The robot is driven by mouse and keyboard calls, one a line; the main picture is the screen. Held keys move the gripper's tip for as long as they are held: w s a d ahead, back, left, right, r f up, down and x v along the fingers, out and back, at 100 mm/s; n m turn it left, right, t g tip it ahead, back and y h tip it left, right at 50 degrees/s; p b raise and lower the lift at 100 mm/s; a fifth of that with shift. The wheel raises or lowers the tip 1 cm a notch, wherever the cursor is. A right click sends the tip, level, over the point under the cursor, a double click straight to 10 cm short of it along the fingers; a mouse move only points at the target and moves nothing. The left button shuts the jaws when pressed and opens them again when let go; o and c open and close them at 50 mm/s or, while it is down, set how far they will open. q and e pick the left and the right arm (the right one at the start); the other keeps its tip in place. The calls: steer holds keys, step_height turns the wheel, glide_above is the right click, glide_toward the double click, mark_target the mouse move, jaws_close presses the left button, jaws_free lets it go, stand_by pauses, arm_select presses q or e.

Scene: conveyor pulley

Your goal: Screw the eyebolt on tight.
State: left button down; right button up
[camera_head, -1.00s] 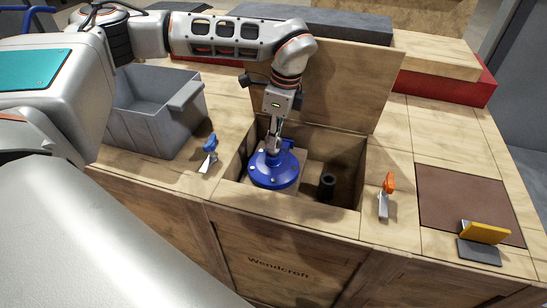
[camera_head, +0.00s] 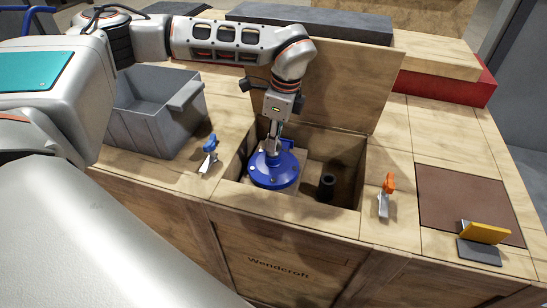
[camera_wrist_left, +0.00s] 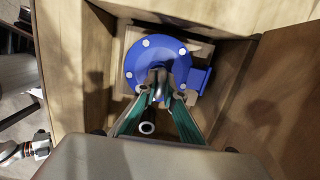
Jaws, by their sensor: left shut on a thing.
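The blue round flanged unit (camera_head: 274,170) sits in the open wooden crate, with pale bolt heads around its rim; it also shows in the left wrist view (camera_wrist_left: 137,57). My left gripper (camera_head: 272,148) points down over the middle of its top. In the left wrist view the gripper's fingers (camera_wrist_left: 158,92) close together on a small grey metal piece at the centre, which looks like the eyebolt (camera_wrist_left: 158,84). The fingers hide most of it, so I cannot tell whether it is seated.
A black cylinder (camera_head: 327,186) stands in the crate (camera_head: 290,211), right of the blue unit. The raised lid (camera_head: 345,85) is behind. A yellow-and-grey stand (camera_head: 483,240) is right.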

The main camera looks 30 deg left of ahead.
arm_select(q)
steer(key=c, duration=1.7)
jaws_free()
steer(key=shift+f, duration=0.1)
steer(key=o, duration=0.4)
steer(key=shift+o, duration=0.2)
steer(key=o, duration=0.4)
steer(key=o, duration=0.4)
steer(key=shift+o, duration=0.4)
